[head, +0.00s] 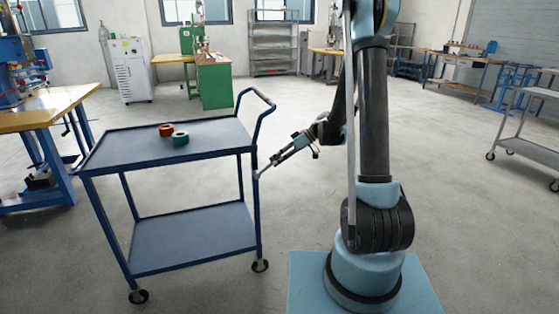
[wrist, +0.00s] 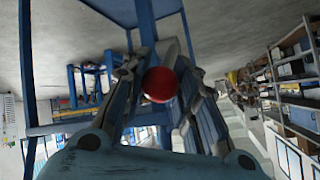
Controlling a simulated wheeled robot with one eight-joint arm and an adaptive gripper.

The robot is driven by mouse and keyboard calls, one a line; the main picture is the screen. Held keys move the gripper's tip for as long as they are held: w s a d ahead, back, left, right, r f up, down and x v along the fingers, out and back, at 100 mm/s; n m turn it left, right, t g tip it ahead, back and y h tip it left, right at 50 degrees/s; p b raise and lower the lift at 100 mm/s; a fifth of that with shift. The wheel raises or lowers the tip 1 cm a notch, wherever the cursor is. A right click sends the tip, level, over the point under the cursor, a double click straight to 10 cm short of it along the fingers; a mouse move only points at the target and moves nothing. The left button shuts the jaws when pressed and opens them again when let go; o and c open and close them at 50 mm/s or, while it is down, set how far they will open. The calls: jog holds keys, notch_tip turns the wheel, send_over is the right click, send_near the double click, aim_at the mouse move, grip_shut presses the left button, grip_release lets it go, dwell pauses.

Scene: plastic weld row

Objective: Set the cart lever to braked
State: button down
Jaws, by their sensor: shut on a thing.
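The blue two-shelf cart (head: 170,253) stands left of my arm in the head view. The cart lever's red knob (wrist: 160,85) shows in the wrist view, between my fingers, with a pale bar beside it. My gripper (wrist: 160,88) is shut on the lever at this knob. In the head view my gripper (head: 267,170) reaches down and left to the cart's near right leg. The knob is too small or hidden to make out there, and I cannot tell the lever's setting.
A workbench (head: 50,108) stands at left, and a grey cart (head: 535,150) at right. Open concrete floor (head: 300,100) lies behind the cart and my arm.

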jog(key=shift+w+d, duration=0.1)
jog(key=shift+w, duration=0.05)
jog(key=c, duration=1.2)
grip_release()
jog(key=v, duration=1.2)
jog(key=shift+f, duration=0.1)
